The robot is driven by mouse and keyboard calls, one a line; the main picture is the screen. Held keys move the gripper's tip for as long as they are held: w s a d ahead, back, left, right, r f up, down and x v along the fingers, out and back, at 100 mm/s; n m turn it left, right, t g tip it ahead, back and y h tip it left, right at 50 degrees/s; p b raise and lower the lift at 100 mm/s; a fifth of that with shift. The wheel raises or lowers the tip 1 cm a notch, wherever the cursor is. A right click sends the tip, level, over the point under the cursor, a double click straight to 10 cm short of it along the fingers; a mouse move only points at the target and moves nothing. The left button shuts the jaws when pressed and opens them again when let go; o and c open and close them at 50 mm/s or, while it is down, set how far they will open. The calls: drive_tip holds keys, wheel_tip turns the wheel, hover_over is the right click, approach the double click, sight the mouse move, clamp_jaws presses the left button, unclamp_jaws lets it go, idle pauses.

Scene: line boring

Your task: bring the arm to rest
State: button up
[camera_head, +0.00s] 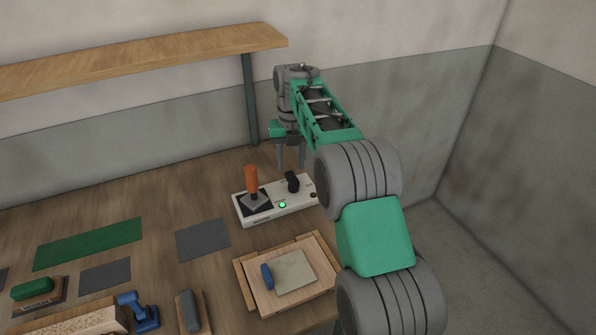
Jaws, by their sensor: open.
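My gripper (291,156) hangs from the end of my green and grey arm, pointing down, with its two fingers apart. It appears above or just behind the white control box (264,216) on the wooden bench. The fingers look empty and show a gap from the box's black knob (292,182). The box also carries an orange-handled lever (252,180) and a lit green lamp (282,205). My arm reaches up from the lower right and hides the bench's right edge.
A wooden shelf (150,55) on a dark green post (250,100) stands behind. A wooden tray (247,290) holds a pale plate (294,272) and a blue piece. A blue tool (140,312), grey-topped block (190,312) and green-topped block (32,288) lie front left. Flat mats lie mid-bench.

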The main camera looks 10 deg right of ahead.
drive_tip(key=shift+f, duration=0.15)
drive_tip(key=s+r+m+t, duration=0.1)
drive_tip(key=s+r+m, duration=0.2)
drive_tip(key=s+m, duration=0.5)
drive_tip(key=s+r+m+t, duration=0.1)
drive_tip(key=s+r+m, duration=0.4)
drive_tip(key=m, duration=0.4)
drive_tip(key=s+d+f+m, duration=0.1)
drive_tip(key=s+f+m, duration=0.2)
drive_tip(key=s+m, duration=0.6)
drive_tip(key=s+d+f+m+t, duration=0.1)
drive_tip(key=s+f+m, duration=0.3)
drive_tip(key=s+m, duration=0.5)
drive_tip(key=shift+d+f, duration=0.2)
drive_tip(key=shift+f, duration=0.1)
